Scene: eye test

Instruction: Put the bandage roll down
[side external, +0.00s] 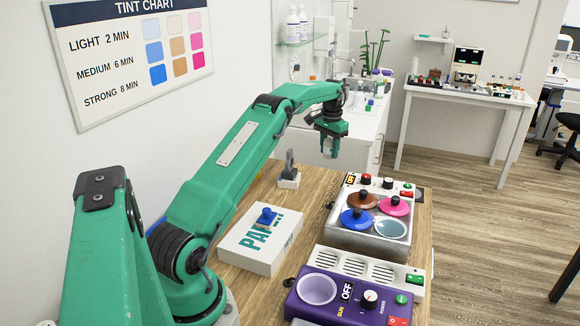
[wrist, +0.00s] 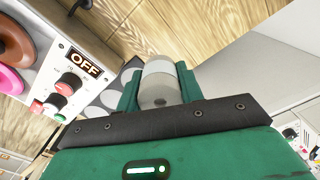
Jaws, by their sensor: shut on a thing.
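My gripper (side external: 331,148) hangs over the far end of the wooden bench (side external: 268,186), above its surface and beyond the steel warmer. In the wrist view my gripper (wrist: 158,72) has its two green fingers shut on the bandage roll (wrist: 160,86). The roll is a pale grey-white cylinder with a small dark hole in its end face. In the side view I cannot make out the roll between the fingers.
A steel warmer (side external: 343,236) holds brown, pink and blue lidded pots and one uncovered well. A purple heater (side external: 335,308) is at the front. A white box (side external: 284,247) with a blue-handled thing (side external: 266,216) and a small grey-lever stand (side external: 289,178) lie left.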

